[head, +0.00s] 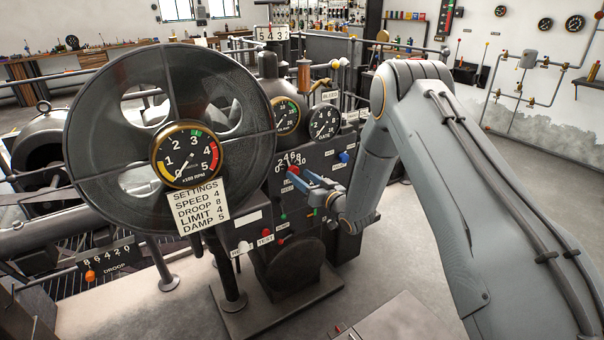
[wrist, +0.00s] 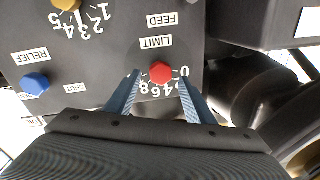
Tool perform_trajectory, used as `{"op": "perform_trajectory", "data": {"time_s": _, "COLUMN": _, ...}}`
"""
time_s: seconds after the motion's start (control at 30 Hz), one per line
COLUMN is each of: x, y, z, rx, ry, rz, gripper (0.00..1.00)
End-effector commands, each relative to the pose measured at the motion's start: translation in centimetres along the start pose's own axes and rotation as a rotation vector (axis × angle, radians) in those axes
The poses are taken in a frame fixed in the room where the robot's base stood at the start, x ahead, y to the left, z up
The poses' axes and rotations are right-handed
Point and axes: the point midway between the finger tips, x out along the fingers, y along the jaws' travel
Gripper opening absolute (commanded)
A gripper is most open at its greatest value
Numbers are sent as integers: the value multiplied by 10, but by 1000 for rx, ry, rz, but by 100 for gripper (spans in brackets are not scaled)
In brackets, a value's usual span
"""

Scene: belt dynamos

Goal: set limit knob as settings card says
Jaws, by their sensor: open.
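The settings card (head: 198,207) hangs below the large gauge in the head view and reads SPEED 4, DROOP 8, LIMIT 4, DAMP 5. The wrist view shows the panel upside down. My gripper (wrist: 160,80) is open, its blue fingers on either side of the knob with a gap to each. In the head view my gripper (head: 299,175) reaches the panel by the red knob (head: 293,169). I cannot make out the knob's pointer.
A large dark wheel (head: 100,110) and gauge (head: 187,155) stand left of my arm. An orange DROOP knob (head: 90,276) is at lower left. Floor at the right is clear.

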Motion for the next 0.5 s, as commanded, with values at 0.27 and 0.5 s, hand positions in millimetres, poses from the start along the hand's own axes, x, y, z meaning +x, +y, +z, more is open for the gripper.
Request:
{"op": "perform_trajectory", "data": {"time_s": 0.27, "x": -43, "y": 0, "z": -1, "rx": 1, "ry": 1, "rz": 0, "gripper": 49}}
{"op": "perform_trajectory", "data": {"time_s": 0.5, "x": -54, "y": -1, "z": -2, "rx": 0, "ry": 2, "rz": 0, "gripper": 49}}
